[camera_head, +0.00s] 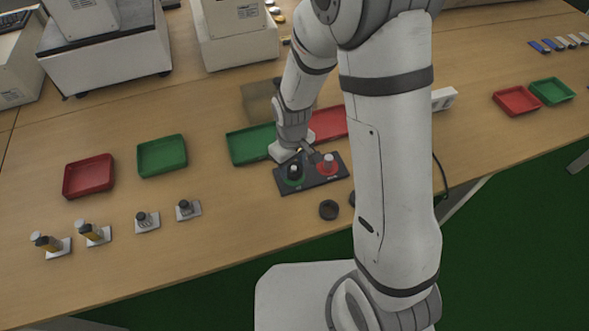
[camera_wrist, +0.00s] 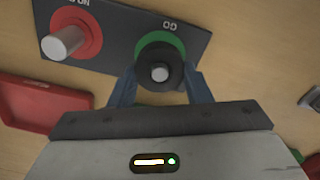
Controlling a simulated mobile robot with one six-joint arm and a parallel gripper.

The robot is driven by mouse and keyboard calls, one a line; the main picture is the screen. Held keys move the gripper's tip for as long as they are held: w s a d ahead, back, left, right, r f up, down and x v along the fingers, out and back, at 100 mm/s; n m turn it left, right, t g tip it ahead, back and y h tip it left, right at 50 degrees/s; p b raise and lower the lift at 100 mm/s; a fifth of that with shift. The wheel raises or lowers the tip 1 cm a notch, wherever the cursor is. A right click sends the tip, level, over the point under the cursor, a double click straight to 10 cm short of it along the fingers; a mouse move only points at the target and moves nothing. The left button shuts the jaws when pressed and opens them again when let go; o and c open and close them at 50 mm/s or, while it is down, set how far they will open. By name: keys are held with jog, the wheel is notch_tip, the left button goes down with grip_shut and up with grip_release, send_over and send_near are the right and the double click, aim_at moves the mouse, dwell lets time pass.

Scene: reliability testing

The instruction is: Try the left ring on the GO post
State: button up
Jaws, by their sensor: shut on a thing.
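The dark gauge plate (camera_head: 311,183) lies on the table with a GO post on a green disc (camera_head: 293,182) and a second post (camera_head: 329,158) on a red disc. In the wrist view the GO post's silver top (camera_wrist: 160,74) shows inside the hole of a dark ring (camera_wrist: 174,60). My gripper (camera_wrist: 161,88) has its blue-grey fingers shut on opposite sides of this ring. The ring is around the GO post's top in that view; how far down it sits I cannot tell. My gripper also shows in the head view (camera_head: 301,153), above the plate.
Another dark ring (camera_head: 328,210) lies in front of the plate, and one more (camera_head: 351,198) is partly hidden by my arm. A green tray (camera_head: 250,145) and a red tray (camera_head: 331,122) stand behind the plate. Several small posts stand at the left front.

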aim_at(293, 166)
jog(key=shift+r+p, duration=1.95)
jog(key=shift+r, duration=1.05)
jog(key=shift+d+f, duration=0.1)
